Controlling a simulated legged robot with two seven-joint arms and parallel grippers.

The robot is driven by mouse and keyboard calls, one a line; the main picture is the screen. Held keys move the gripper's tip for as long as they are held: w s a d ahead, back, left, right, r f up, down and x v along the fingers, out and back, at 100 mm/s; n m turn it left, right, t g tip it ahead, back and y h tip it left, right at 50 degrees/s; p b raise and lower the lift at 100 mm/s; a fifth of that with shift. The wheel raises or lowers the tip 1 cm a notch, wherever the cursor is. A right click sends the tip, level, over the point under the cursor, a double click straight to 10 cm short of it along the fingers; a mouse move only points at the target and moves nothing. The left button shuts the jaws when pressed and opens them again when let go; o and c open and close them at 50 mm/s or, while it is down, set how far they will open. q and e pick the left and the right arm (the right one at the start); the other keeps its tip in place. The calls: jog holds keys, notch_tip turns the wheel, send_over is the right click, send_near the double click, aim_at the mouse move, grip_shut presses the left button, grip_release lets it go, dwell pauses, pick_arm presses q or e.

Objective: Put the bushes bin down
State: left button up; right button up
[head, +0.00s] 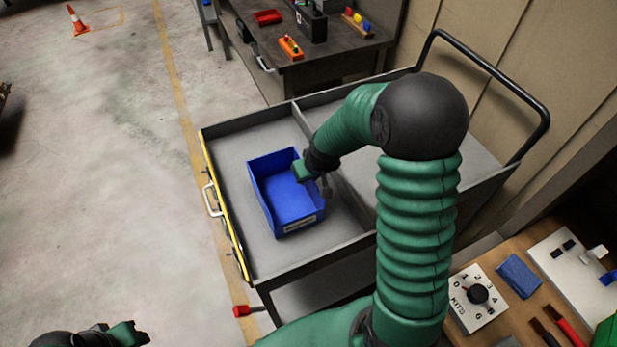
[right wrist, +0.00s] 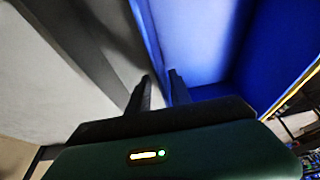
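The blue open bin (head: 285,205) is in the left compartment of the grey cart tray (head: 235,150). It looks empty, with a small label on its front too small to read. I cannot tell for certain whether its base touches the tray floor. My right gripper (head: 314,179) is at the bin's right wall. In the right wrist view the two fingers (right wrist: 160,85) stand on either side of the bin wall (right wrist: 145,45), closed on it. My left gripper (head: 130,335) is at the bottom left edge, far from the bin, partly cut off.
A divider (head: 301,122) splits the cart top, and a black handle (head: 495,70) rises at its right. A dark workbench (head: 335,45) stands behind. A wooden bench with a dial box (head: 478,297) is at lower right. Open floor lies left, with a traffic cone (head: 76,22).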

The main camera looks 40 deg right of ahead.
jog(key=d+p+v, duration=0.1)
jog(key=p+v, duration=0.1)
jog(key=v, duration=0.8)
jog(key=s+a+f+n+p, duration=0.1)
jog(key=s+a, duration=0.3)
jog(key=a, duration=0.3)
jog(key=s+a+f+n+g+y, duration=0.1)
jog(key=s+a, duration=0.4)
jog(key=a, duration=0.3)
jog(key=shift+a+n+g+p, duration=0.2)
jog(key=shift+n+g+p, duration=0.1)
jog(key=shift+p, duration=0.1)
jog(key=shift+f, duration=0.1)
jog(key=shift+a, duration=0.15)
